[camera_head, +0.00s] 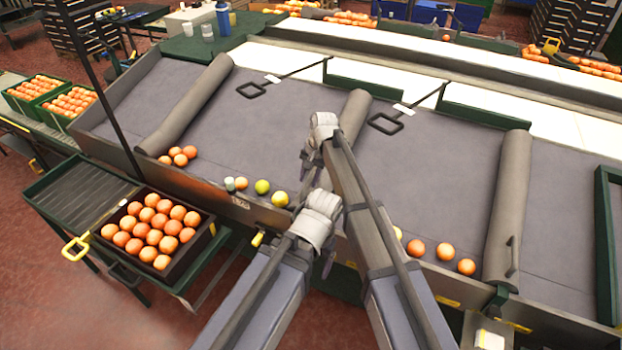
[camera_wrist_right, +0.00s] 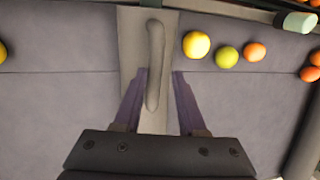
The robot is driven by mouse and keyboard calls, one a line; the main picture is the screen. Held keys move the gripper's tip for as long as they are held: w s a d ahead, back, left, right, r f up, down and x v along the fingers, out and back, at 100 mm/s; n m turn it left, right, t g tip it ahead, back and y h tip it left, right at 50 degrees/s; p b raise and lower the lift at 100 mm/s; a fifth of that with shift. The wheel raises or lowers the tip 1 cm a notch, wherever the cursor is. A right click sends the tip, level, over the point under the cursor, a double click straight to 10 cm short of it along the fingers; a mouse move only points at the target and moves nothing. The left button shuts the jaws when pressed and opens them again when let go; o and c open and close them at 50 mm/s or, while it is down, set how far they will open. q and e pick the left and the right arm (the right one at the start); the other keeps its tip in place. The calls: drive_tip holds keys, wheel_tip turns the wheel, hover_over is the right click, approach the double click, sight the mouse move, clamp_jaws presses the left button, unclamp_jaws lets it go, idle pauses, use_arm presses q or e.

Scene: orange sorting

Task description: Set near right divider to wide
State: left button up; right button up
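Three long grey padded dividers cross the sloped grey table: a left one (camera_head: 190,100), a middle one (camera_head: 352,112) and a right one (camera_head: 508,195). The right one has a grey handle (camera_head: 511,256) near its lower end. The middle one's lower end is hidden behind my arms. My right gripper (camera_head: 310,165) is over the middle divider. In the right wrist view, my open right gripper (camera_wrist_right: 160,100) has one finger on each side of a grey upright handle (camera_wrist_right: 155,65) on that divider (camera_wrist_right: 131,45); contact cannot be told. My left gripper (camera_head: 325,262) is at the table's front edge, fingers mostly hidden.
Oranges (camera_head: 445,252) and yellow fruit (camera_head: 280,199) lie along the front edge on both sides of my arms. A full crate (camera_head: 205,232) stands front left. Two black loop handles (camera_head: 386,124) on rods lie over the table.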

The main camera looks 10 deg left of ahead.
drive_tip(key=shift+o, duration=0.7)
drive_tip(key=shift+d+r, duration=0.1)
drive_tip(key=p+v, duration=0.7)
drive_tip(key=shift+r+p, duration=0.25)
drive_tip(key=shift+p, duration=0.05)
